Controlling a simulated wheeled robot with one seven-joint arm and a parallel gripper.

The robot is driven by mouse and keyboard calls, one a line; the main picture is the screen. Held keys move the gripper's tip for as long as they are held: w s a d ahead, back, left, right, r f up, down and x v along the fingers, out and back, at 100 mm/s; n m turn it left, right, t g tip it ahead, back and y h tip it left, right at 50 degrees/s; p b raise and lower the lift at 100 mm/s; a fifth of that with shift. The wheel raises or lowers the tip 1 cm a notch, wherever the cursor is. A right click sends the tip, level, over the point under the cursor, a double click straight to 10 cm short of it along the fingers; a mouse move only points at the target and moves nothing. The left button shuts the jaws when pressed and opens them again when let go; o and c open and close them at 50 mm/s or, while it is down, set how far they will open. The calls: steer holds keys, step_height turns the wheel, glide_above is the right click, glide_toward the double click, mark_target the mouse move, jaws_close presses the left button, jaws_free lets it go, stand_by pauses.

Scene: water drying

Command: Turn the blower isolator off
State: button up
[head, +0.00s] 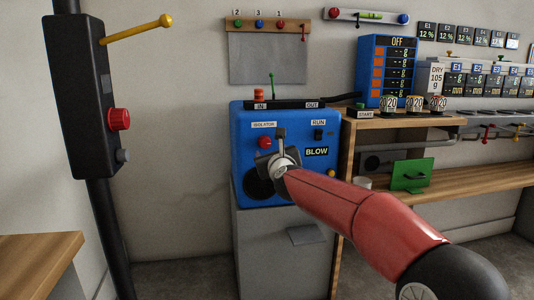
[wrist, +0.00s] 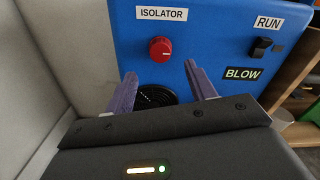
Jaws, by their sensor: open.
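The blower (head: 243,120) is a blue box on a grey stand. Its isolator is a round red knob (wrist: 160,49) with a white mark, under the ISOLATOR label (wrist: 161,14). In the head view the red knob (head: 264,142) shows just left of my gripper (head: 281,145). In the wrist view my gripper (wrist: 162,84) is open and empty, its two purple fingers apart. The knob lies beyond and between the fingertips, and they do not appear to touch it. Which way the knob is set is hard to tell.
A black RUN switch (wrist: 259,47) and a BLOW label (wrist: 242,74) are right of the knob. A dark round vent (wrist: 157,95) is below it. A wooden shelf (head: 400,122) stands right of the blower. A black post box (head: 80,95) with a yellow lever stands left.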

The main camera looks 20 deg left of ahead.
mark_target(266, 144)
steer(key=p+x, duration=0.3)
steer(key=x, duration=0.3)
steer(key=shift+w+a+r+p, duration=0.1)
steer(key=shift+w+a+p, duration=0.05)
steer(key=shift+w+p, duration=0.2)
steer(key=shift+w+a, duration=0.25)
steer(key=shift+w, duration=0.1)
steer(key=c, duration=1)
steer(key=shift+o, duration=0.2)
